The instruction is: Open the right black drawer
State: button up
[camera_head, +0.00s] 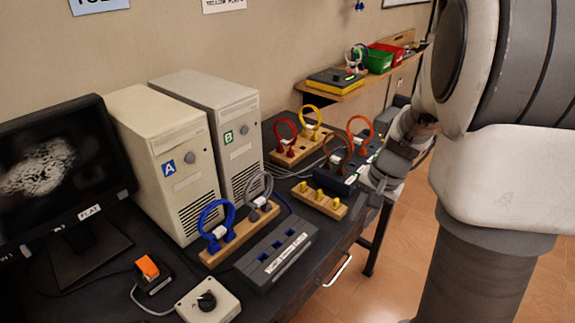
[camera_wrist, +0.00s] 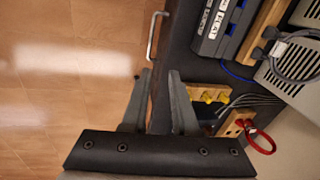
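A silver bar handle (camera_head: 337,270) shows on the black front (camera_head: 348,243) below the desk's edge. A silver handle also shows in the wrist view (camera_wrist: 155,35), at the top, beyond my fingertips. I cannot tell whether this handle belongs to the right drawer. No drawer visibly stands out. My gripper (camera_wrist: 160,75) is open, with its two fingers apart and nothing seen between them. It is over the desk's front edge, short of the handle and apart from it. In the head view my arm reaches in from the right and hides part of the desk front.
On the black desk (camera_head: 115,265) stand two beige computer towers (camera_head: 165,160), a monitor (camera_head: 62,175), cable-loop boards and a black socket box (camera_head: 278,252). A wooden block with yellow plugs (camera_wrist: 209,95) lies close to my right finger. The tiled floor (camera_wrist: 60,70) before the desk is clear.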

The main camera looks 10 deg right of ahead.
jog(key=m+b, duration=0.1)
send_near(342, 268)
jog(key=b+x, duration=0.4)
jog(key=x, duration=0.3)
jog(key=shift+w+a+f, duration=0.1)
jog(key=shift+f, duration=0.25)
jog(key=shift+c, duration=0.3)
grip_shut()
dwell(0.8)
